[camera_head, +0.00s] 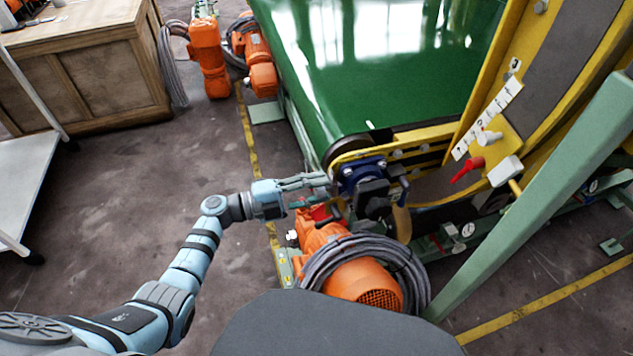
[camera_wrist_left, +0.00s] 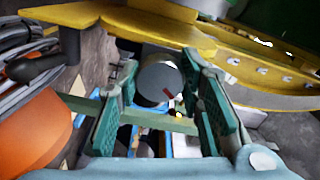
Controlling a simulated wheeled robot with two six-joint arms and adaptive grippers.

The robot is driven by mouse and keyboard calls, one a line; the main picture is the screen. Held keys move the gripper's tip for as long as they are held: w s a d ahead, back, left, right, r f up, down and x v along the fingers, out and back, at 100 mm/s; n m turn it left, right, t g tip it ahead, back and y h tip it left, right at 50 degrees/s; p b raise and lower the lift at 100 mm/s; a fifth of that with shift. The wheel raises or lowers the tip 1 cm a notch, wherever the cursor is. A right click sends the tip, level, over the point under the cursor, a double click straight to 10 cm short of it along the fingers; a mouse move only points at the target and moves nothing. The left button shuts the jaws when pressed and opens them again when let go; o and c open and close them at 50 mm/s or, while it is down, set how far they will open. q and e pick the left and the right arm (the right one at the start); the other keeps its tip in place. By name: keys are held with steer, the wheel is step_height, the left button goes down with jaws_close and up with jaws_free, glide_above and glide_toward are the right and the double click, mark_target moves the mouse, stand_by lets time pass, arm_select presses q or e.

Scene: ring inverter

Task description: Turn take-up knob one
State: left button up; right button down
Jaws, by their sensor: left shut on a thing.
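My left gripper (camera_head: 322,187) reaches in from the left to the end of the green conveyor, beside a blue and black unit (camera_head: 365,180). In the left wrist view, my left gripper's green fingers (camera_wrist_left: 160,72) stand on either side of a round grey knob (camera_wrist_left: 157,82) with a red mark on its face. The gripper is shut on this knob, which I take to be take-up knob one. In the head view I cannot make the knob out behind the fingers. My right gripper is in neither view.
An orange motor (camera_head: 365,283) with coiled grey cable (camera_head: 340,252) sits just below the gripper. A yellow ring frame (camera_head: 580,95) and a green beam (camera_head: 545,200) stand on the right. A wooden crate (camera_head: 85,75) is at the upper left. The floor between is clear.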

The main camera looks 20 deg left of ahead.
arm_select(q)
steer(key=shift+r+n+p, duration=0.1)
steer(key=shift+n+p, duration=0.2)
steer(key=shift+n, duration=0.3)
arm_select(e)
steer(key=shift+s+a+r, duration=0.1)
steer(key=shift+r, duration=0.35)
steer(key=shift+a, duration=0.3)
arm_select(q)
steer(key=o, duration=1.2)
steer(key=shift+a, duration=0.15)
steer(key=v, duration=1.1)
steer(key=shift+s+a, duration=0.2)
steer(key=shift+a, duration=0.1)
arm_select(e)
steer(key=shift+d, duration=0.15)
